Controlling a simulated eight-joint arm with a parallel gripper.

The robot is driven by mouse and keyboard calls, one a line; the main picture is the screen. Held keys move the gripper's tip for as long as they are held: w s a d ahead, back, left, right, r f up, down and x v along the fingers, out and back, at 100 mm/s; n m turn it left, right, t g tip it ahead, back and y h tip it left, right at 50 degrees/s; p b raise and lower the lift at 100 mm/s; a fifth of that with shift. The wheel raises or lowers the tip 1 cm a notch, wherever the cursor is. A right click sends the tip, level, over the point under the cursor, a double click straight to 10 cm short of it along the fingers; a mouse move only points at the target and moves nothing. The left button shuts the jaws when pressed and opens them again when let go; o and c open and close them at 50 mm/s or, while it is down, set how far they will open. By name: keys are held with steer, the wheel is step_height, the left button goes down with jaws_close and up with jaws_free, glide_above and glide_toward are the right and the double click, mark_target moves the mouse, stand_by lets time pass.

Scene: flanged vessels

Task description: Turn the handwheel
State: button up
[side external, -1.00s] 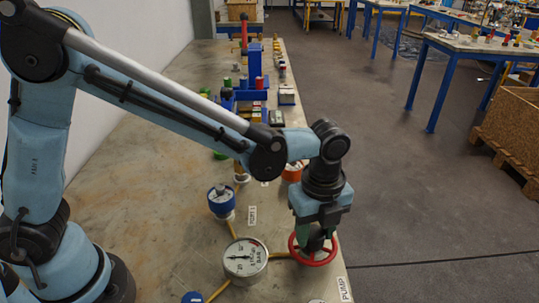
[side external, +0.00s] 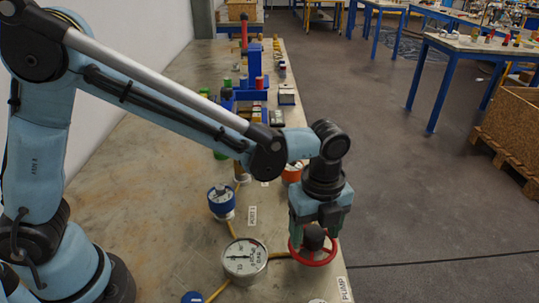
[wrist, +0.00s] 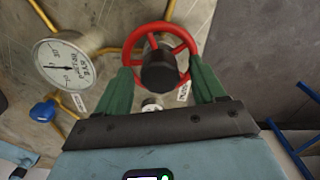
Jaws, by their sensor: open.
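The red handwheel (side external: 318,263) lies near the right edge of the bench, below my gripper. It also shows in the wrist view (wrist: 187,40), with red spokes and a dark round hub (wrist: 159,70). My gripper (side external: 318,230) points down over the wheel, its green fingers spread wide. In the wrist view my gripper (wrist: 163,85) has one finger on each side of the hub, near the rim. I cannot tell whether a finger touches the rim. Part of the wheel is hidden behind the hub and fingers.
A round white-faced gauge (side external: 244,258) stands left of the wheel, joined by a yellow pipe. A blue-topped fitting (side external: 221,200) and an orange one (side external: 292,172) stand behind. A PUMP label (side external: 344,289) is on the bench edge. Open floor lies to the right.

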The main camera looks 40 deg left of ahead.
mark_target(315, 231)
step_height(315, 231, up, 12)
stand_by(0.6)
steer(key=s+a+f+n+t, duration=0.1)
steer(key=s+a+n+t, duration=0.1)
steer(key=a+n, duration=0.5)
steer(key=s+a+f+n+t, duration=0.1)
steer(key=s+a+n+t, duration=0.1)
steer(key=a+n, duration=0.5)
steer(key=s+a+f+n+t, duration=0.1)
steer(key=s+a+n+t, duration=0.1)
steer(key=a+n, duration=0.5)
steer(key=shift+s+a+f+n+t, duration=0.1)
steer(key=shift+s+a+n+t, duration=0.15)
steer(key=shift+n, duration=0.5)
steer(key=shift+s+a+n+t, duration=0.15)
steer(key=shift+n+t, duration=0.2)
steer(key=shift+n, duration=0.4)
